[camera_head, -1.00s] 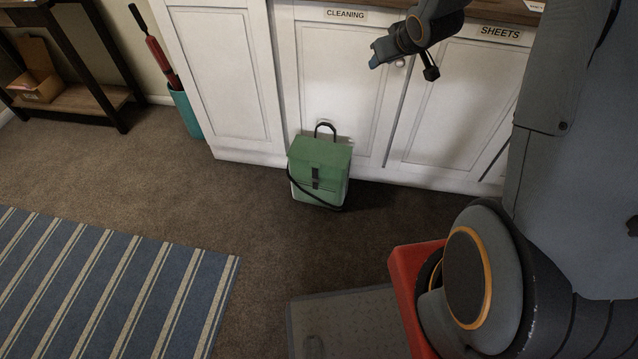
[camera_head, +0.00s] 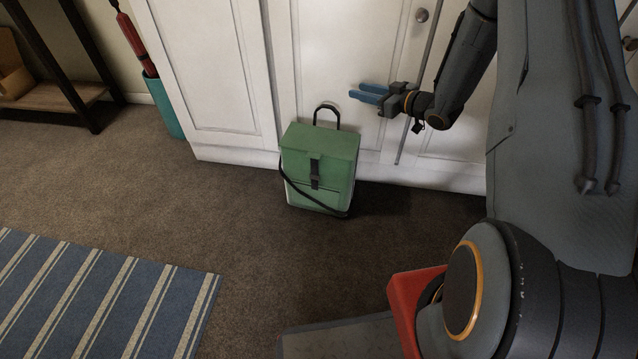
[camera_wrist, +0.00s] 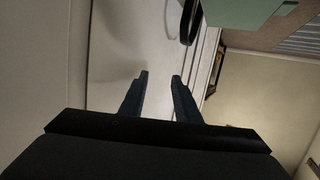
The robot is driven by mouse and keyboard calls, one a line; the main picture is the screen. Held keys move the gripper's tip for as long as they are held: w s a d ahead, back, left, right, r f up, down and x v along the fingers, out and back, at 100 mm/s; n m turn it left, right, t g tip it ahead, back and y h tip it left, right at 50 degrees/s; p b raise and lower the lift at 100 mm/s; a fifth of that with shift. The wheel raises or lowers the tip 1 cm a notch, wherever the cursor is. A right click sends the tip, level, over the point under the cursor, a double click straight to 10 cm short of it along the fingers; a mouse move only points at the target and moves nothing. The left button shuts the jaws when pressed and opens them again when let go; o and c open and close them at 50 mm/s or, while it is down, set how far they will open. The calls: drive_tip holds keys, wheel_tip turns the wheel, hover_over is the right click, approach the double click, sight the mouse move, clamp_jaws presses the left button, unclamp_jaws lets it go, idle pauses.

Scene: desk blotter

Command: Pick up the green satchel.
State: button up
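The green satchel (camera_head: 319,165) stands upright on the brown carpet in front of the white cabinet. It has a black loop handle (camera_head: 327,108) on top, a dark buckle on its front and a dark strap hanging around its lower side. My gripper (camera_head: 369,93) is to the right of the handle and a little higher in the picture, with blue fingers pointing left. The fingers are apart with nothing between them. In the wrist view my gripper (camera_wrist: 160,76) also shows open, and part of the satchel (camera_wrist: 238,10) and its dark handle (camera_wrist: 188,22) are at the top.
White cabinet doors (camera_head: 207,75) rise right behind the satchel. A blue striped rug (camera_head: 95,290) lies at lower left. A teal bin (camera_head: 163,105) with a red item and a dark wooden stand (camera_head: 75,90) are at the left. Open carpet lies before the satchel.

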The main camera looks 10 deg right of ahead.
sight(339, 120)
drive_tip(key=f+y+b, duration=0.1)
drive_tip(key=f+b, duration=0.1)
drive_tip(key=f, duration=0.2)
drive_tip(key=s+f+n+y+b, duration=0.1)
drive_tip(key=f+y+b, duration=0.1)
drive_tip(key=f+b, duration=0.1)
drive_tip(key=f+y+b, duration=0.1)
drive_tip(key=f+b, duration=0.2)
drive_tip(key=f, duration=0.2)
drive_tip(key=shift+s+a+f+n+g+y, duration=0.2)
drive_tip(key=shift+s+f+n+g+y, duration=0.05)
drive_tip(key=shift+f+n+g+y, duration=0.1)
drive_tip(key=shift+b+x, duration=2.25)
drive_tip(key=shift+x, duration=1.6)
clamp_jaws()
drive_tip(key=shift+r, duration=0.1)
